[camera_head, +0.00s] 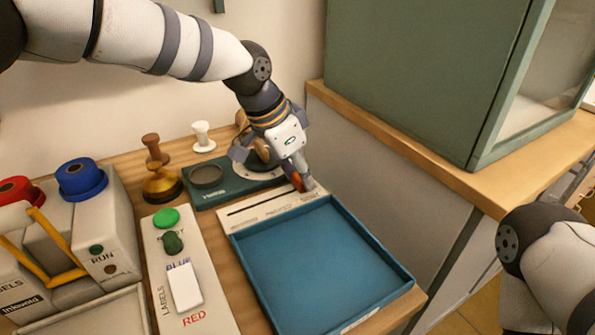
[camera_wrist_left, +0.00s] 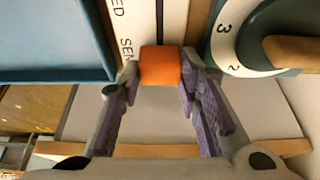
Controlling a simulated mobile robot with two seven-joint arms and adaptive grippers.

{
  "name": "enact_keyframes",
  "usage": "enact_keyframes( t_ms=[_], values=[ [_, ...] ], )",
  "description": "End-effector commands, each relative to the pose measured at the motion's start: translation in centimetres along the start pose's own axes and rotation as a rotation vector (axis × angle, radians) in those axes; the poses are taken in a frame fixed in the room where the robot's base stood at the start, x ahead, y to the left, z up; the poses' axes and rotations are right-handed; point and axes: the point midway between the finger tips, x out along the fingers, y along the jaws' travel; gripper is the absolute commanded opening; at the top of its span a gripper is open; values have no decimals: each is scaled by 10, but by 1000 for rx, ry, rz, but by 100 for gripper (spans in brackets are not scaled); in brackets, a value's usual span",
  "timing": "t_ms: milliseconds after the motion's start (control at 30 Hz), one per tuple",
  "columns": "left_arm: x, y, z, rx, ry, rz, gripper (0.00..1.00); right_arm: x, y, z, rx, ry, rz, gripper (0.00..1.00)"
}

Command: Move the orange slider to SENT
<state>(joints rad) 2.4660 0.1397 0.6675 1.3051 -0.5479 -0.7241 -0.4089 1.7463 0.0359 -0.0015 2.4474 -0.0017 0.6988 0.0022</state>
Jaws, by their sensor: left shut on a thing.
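The orange slider (camera_wrist_left: 160,66) sits on a pale strip (camera_head: 258,211) with a dark slot, at the slot's right end in the head view. In the left wrist view the lettering "SEN", its end hidden, is beside it. My left gripper (camera_wrist_left: 161,76) is shut on the slider, one finger on each side. In the head view my left gripper (camera_head: 302,181) reaches down at this end of the strip and the slider (camera_head: 296,181) is partly hidden by a finger. My right gripper is out of view; only part of my right arm shows at the right edge.
A blue tray (camera_head: 338,222) lies right in front of the strip. A dark green plate with a numbered dial (camera_wrist_left: 226,50) is close behind it. A button panel (camera_head: 208,315), stamps and grey boxes stand to the left. A green cabinet (camera_head: 420,75) stands at the right.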

Motion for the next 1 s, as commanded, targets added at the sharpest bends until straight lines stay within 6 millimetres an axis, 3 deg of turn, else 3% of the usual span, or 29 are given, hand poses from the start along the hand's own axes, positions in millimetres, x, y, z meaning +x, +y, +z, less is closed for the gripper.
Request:
enact_keyframes(
  t_ms=[33, 67, 400, 800, 1000],
  values=[
    [0, 1, -3, -1, 10, 0, 33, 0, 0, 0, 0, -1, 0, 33],
    [0, 1, -3, -1, 10, 0, 40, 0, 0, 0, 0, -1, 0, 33],
    [-4, 0, -2, 0, 6, -1, 40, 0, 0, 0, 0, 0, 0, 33],
    [-100, 0, -2, 1, 9, -3, 40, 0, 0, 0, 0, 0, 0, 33],
    [-119, 1, -2, 0, 7, 1, 40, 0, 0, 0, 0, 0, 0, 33]
  ],
)
